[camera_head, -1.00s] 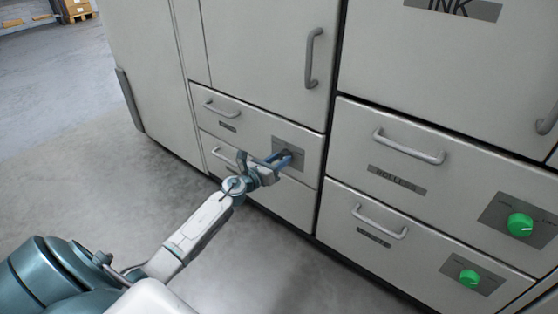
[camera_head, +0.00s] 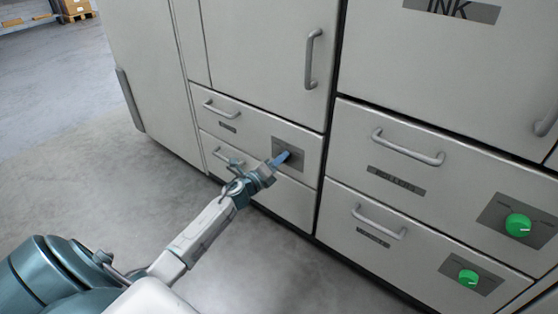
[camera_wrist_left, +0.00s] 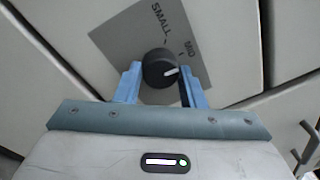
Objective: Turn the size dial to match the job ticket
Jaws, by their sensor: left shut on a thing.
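The size dial (camera_wrist_left: 159,66) is a round black knob with a white pointer line, on a grey plate (camera_wrist_left: 122,37) marked SMALL and MID. Its pointer faces right in the left wrist view, a little below the MID mark. In the head view the plate (camera_head: 299,155) sits on an upper drawer front, and the fingers hide most of the dial. My left gripper (camera_head: 284,157) is shut on the dial, with one blue finger on each side in the left wrist view (camera_wrist_left: 160,84). No job ticket is in view. My right gripper is not in view.
Drawer handles (camera_head: 221,112) stick out left of the dial. To the right are more drawers with handles (camera_head: 408,149) and two green knobs (camera_head: 517,225) (camera_head: 467,278). The floor (camera_head: 75,165) at left is clear, with boxes on a pallet (camera_head: 76,8) far back.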

